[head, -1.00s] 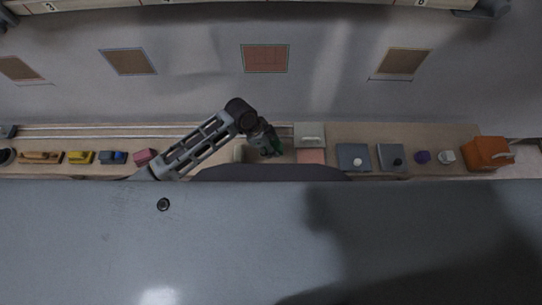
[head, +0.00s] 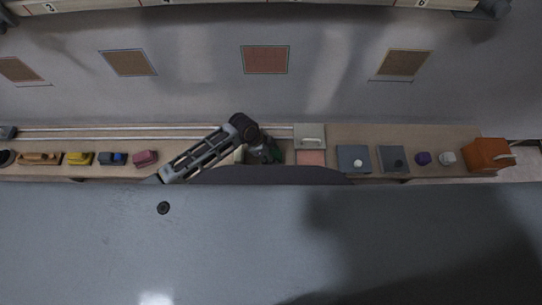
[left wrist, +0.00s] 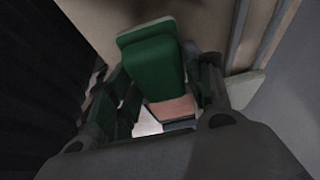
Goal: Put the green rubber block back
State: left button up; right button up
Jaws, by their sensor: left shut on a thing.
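The green rubber block (left wrist: 155,62) sits between the two fingers of my left gripper (left wrist: 165,85) in the left wrist view. The gripper is shut on it. In the head view my left gripper (head: 266,152) reaches over the shelf, and only a small part of the green block (head: 276,154) shows beside it. The gripper is just left of a pale panel with a handle (head: 310,131) and a pink square (head: 311,157). The arm and gripper hide part of the shelf below. My right gripper is not seen.
Two grey plates (head: 353,159), one with a white knob, lie to the right. Further right are a purple piece (head: 423,158), a white piece (head: 447,158) and an orange box (head: 487,154). Pink (head: 146,158), blue (head: 113,158) and yellow (head: 80,158) pieces line the left.

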pick_arm(q)
jog(key=shift+f, duration=1.2)
jog(key=shift+f, duration=0.1)
jog(key=o, duration=1)
jog(key=shift+c, duration=0.2)
